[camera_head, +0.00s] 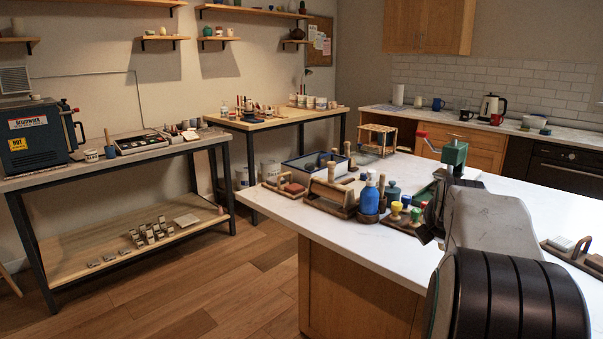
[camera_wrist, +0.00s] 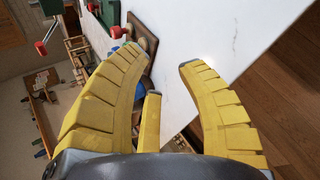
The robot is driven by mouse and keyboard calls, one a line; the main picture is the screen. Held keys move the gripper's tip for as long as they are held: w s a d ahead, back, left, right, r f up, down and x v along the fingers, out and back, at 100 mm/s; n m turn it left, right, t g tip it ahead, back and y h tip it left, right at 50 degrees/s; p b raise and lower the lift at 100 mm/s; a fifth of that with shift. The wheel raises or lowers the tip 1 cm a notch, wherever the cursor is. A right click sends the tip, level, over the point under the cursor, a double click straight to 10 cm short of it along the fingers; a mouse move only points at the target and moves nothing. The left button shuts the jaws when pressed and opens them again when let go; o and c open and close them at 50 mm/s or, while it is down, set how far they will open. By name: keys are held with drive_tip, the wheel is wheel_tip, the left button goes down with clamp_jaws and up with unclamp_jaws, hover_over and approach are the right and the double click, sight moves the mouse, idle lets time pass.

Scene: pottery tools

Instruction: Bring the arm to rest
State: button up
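My gripper (camera_wrist: 160,58) shows in the wrist view with its yellow ribbed fingers spread apart. Nothing is between the fingers. A shorter yellow finger stands between the two long ones. Behind the fingers are the white worktop and, at right, the wooden floor. In the head view my arm (camera_head: 490,230) reaches over the white island worktop (camera_head: 350,238) from the lower right. The arm's bulk hides most of the gripper there, so its height above the worktop is hard to tell.
Left of the arm on the island stand a blue bottle (camera_head: 369,198), a wooden tool carrier (camera_head: 330,195), small coloured-top tools (camera_head: 405,201) and a green device with a red handle (camera_head: 454,154). Right of it lies a wooden board (camera_head: 575,254). The island's front-left worktop is bare.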

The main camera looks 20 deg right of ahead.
drive_tip(key=s+a+r+m+y+p, duration=0.1)
drive_tip(key=s+a+m+y+p, duration=0.15)
drive_tip(key=a, duration=0.95)
drive_tip(key=s+a+m+y+p, duration=0.1)
drive_tip(key=a+m+y+p, duration=0.2)
drive_tip(key=a, duration=0.9)
drive_tip(key=s+a+f+m+g+y+p, duration=0.2)
drive_tip(key=s+a+m+p, duration=0.3)
drive_tip(key=s+a, duration=0.7)
drive_tip(key=shift+s+a+m+g+p, duration=0.35)
drive_tip(key=shift+s+g+p, duration=0.25)
drive_tip(key=shift+g, duration=0.1)
